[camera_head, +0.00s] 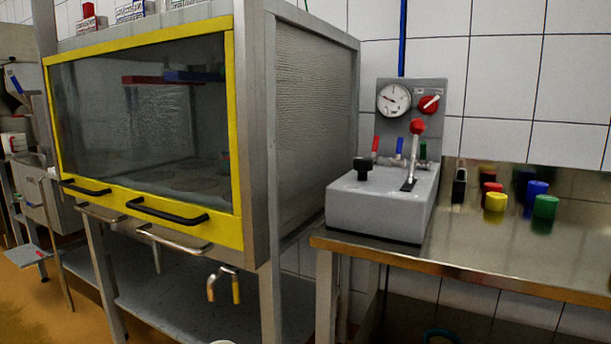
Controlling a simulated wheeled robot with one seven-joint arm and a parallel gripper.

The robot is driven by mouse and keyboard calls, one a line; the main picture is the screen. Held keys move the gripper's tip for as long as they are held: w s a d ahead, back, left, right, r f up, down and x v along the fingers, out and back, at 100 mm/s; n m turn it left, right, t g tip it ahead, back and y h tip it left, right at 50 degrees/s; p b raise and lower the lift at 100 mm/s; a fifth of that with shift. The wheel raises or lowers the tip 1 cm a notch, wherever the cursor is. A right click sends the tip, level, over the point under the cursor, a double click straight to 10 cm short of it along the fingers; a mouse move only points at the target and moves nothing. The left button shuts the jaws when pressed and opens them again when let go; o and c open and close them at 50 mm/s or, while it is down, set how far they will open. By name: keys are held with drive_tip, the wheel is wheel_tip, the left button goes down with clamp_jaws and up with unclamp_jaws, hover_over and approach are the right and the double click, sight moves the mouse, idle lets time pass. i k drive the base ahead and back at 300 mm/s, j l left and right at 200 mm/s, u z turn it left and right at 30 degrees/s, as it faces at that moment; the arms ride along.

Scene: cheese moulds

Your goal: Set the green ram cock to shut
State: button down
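The green ram cock (423,150) shows as a small upright green handle at the right end of a row on the grey control unit (375,209). It is small and sits just right of the lever with the red knob (417,127), which stands in front of the row. A blue cock handle (399,146) and a red cock handle (375,144) stand upright to its left. The cock's valve body is too small to make out clearly. My gripper is not in view.
The control unit stands on a steel table (480,248), with a black knob (362,166), gauge (394,100) and red selector (429,104). A yellow-framed glass cabinet (150,120) is left. Yellow (495,202), green (545,207), blue and red pieces stand right.

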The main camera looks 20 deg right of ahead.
sight(423, 153)
drive_tip(key=l+z, duration=0.1)
drive_tip(key=z, duration=1.05)
drive_tip(key=k+l, duration=0.05)
